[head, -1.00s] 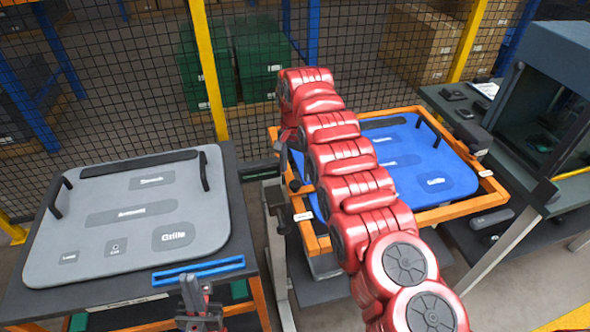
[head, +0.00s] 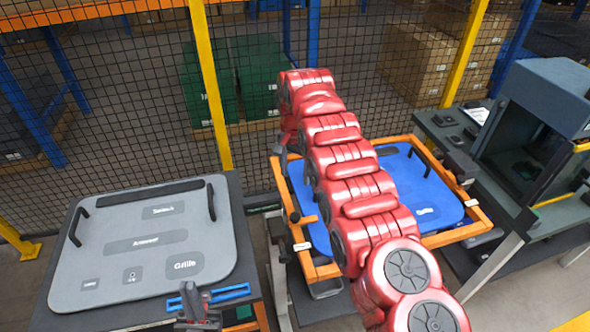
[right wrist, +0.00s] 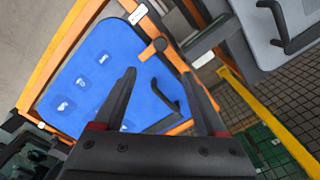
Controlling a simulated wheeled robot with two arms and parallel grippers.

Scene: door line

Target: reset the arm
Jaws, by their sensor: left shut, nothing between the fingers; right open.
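My right arm (head: 360,190) is red and reaches up across the middle of the head view, over the blue panel (head: 440,195) in its orange frame (head: 470,232). Its gripper is largely hidden there. In the right wrist view, the right gripper (right wrist: 160,74) is open and empty, its dark fingers apart in front of the blue panel (right wrist: 85,65) and the orange frame. My left gripper (head: 193,302) is at the bottom of the head view, shut and empty, near the front edge of the grey panel (head: 100,245) and by a blue bar (head: 232,292).
The grey panel lies on a dark table at left. A mesh fence with yellow posts (head: 210,85) runs behind, with green bins and cardboard boxes (head: 415,60) beyond. A dark machine (head: 545,130) stands at right. A floor gap separates the grey panel's table from the orange frame.

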